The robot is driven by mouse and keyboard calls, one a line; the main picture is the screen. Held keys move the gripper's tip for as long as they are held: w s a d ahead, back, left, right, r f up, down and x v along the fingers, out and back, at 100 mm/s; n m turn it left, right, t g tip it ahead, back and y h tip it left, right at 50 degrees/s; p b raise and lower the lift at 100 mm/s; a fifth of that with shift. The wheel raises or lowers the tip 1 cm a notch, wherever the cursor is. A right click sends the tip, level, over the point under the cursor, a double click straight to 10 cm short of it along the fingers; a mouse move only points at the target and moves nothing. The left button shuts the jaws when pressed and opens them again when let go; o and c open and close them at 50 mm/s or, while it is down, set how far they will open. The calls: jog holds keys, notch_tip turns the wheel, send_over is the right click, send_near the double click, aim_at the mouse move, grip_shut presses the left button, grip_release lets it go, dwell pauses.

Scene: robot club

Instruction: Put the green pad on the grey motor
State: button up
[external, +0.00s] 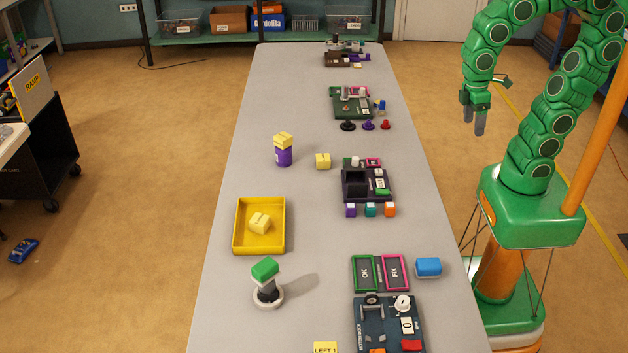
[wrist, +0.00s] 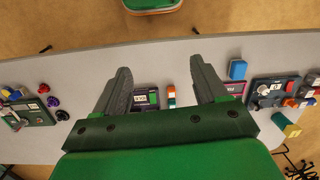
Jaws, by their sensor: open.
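A green block (external: 264,268), which looks like the green pad, sits slightly tilted on top of a short grey upright part (external: 266,286). That part stands on a pale round base (external: 268,297) at the table's front left. I cannot tell whether the grey part is the grey motor. A small green piece (external: 383,192) also lies on the dark middle station. My gripper (external: 480,122) hangs in the air off the table's right side, far from the green block. Its fingers are apart and empty in the wrist view (wrist: 163,84).
The long grey table (external: 305,215) carries a yellow tray (external: 285,246) with a yellow block, a yellow-topped purple cylinder (external: 283,154), a loose yellow block (external: 322,160) and a blue block (external: 428,267). Several stations line its right half. The table's left-centre has free room.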

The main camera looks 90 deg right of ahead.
jog(key=s+d+f+m, duration=0.1)
jog(key=s+d, duration=0.1)
jog(key=s, duration=0.4)
jog(key=shift+s+f, duration=0.15)
jog(key=shift+s, duration=0.05)
dwell(0.9)
